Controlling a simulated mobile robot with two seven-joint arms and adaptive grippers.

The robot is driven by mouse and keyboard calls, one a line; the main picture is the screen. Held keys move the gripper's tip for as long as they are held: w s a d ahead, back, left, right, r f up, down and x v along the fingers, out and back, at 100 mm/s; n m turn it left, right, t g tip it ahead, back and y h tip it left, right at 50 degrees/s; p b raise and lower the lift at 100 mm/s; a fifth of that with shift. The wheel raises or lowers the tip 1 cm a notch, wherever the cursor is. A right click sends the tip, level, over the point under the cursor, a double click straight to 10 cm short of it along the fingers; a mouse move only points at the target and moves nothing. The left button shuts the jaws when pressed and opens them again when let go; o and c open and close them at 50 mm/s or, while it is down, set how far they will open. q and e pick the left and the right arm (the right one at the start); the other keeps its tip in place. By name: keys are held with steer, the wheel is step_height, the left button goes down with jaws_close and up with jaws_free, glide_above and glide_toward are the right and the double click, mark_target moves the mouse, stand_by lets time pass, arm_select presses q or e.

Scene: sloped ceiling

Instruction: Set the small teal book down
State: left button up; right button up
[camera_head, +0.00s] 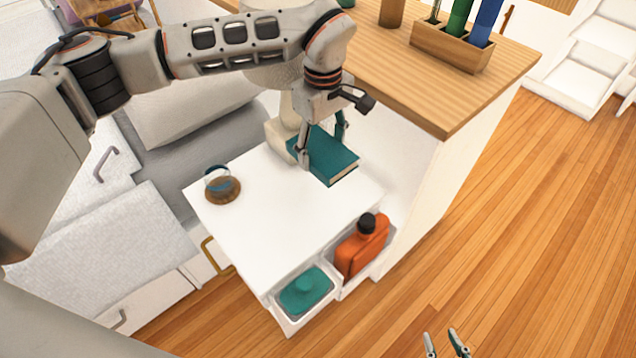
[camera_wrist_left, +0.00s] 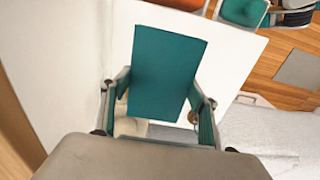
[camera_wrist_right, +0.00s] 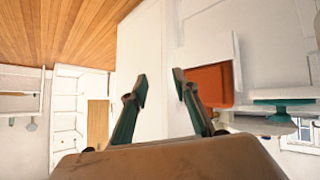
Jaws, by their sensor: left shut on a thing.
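The small teal book (camera_head: 328,156) is at the back right of the white tabletop (camera_head: 283,222) in the head view, lying flat or nearly so. I cannot tell for sure whether it touches the surface. My left gripper (camera_head: 322,146) has its fingers on either side of the book and is shut on it. In the left wrist view the book (camera_wrist_left: 165,72) sits between the two fingers (camera_wrist_left: 160,105). My right gripper (camera_head: 447,345) is low at the bottom edge of the head view, away from the table. In the right wrist view its fingers (camera_wrist_right: 160,85) are apart and empty.
A small glass jar with a brown base (camera_head: 221,186) stands at the table's left. Below the tabletop are an orange bottle (camera_head: 363,245) and an open drawer with a teal-lidded container (camera_head: 305,291). A taller wooden counter (camera_head: 470,90) rises on the right. The tabletop's middle is clear.

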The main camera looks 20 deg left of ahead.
arm_select(q)
steer(key=b, duration=0.2)
glide_above(322, 193)
step_height(322, 193, down, 8)
steer(key=shift+s, duration=0.15)
steer(key=shift+f, duration=0.4)
step_height(322, 193, down, 4)
steer(key=shift+f+b, duration=0.1)
steer(key=shift+b, duration=0.3)
steer(key=shift+f, duration=0.15)
steer(key=shift+r, duration=0.2)
steer(key=shift+f, duration=0.15)
steer(key=o, duration=1.2)
steer(key=shift+o, duration=0.2)
arm_select(e)
steer(key=shift+w+a, duration=0.4)
steer(key=shift+a, duration=0.1)
steer(key=shift+s+f, duration=0.1)
steer(key=shift+f, duration=0.1)
